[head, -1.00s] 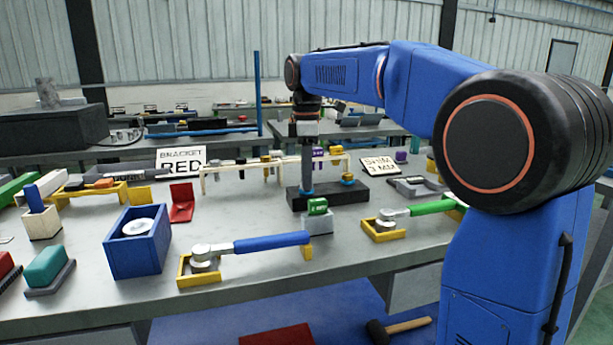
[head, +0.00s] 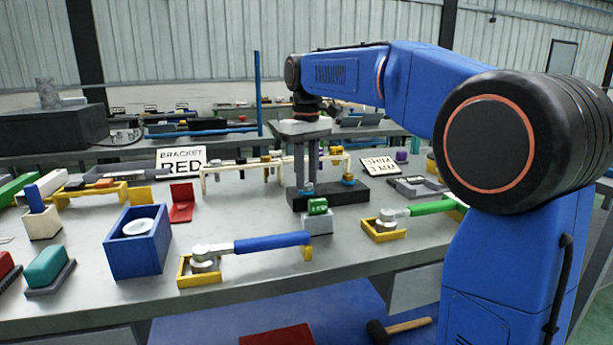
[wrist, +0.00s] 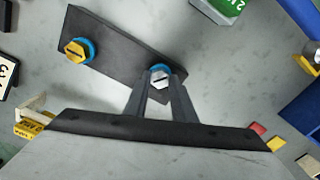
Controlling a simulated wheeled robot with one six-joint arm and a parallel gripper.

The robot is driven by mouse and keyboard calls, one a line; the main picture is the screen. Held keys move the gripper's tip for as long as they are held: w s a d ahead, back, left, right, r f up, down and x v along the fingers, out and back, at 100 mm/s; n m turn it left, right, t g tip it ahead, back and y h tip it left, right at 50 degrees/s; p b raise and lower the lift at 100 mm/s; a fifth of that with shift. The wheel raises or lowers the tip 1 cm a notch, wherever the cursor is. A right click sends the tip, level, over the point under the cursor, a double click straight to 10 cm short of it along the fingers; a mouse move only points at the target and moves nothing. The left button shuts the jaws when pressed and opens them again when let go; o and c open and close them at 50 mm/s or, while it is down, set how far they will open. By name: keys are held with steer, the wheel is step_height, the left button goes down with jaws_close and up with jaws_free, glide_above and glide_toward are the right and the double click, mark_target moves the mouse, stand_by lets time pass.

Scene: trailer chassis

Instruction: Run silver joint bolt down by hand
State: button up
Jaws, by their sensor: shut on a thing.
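The silver joint bolt (wrist: 160,78) has a slotted hex head and stands in a blue ring at one end of a black block (wrist: 117,48). In the head view the silver bolt (head: 307,187) shows low between my fingertips, on the black block (head: 328,200). My gripper (wrist: 162,82) points down and is shut on the bolt head, with a fingertip on either side. It also shows in the head view (head: 306,182). A gold bolt (wrist: 77,49) with a blue ring stands at the block's other end. The bolt's shank is hidden.
A small green-topped block (head: 317,207) stands just in front of the black block. A blue-handled wrench (head: 270,242) and a green-handled wrench (head: 430,207) lie nearby on yellow rests. A wooden rack (head: 225,165) with several bolts stands behind.

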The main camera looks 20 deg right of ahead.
steer(key=m, duration=0.7)
steer(key=shift+r, duration=0.1)
steer(key=m, duration=0.6)
steer(key=shift+m, duration=0.4)
steer(key=m, duration=0.4)
steer(key=shift+m, duration=2.2)
steer(key=o, duration=1.1)
steer(key=shift+c, duration=0.2)
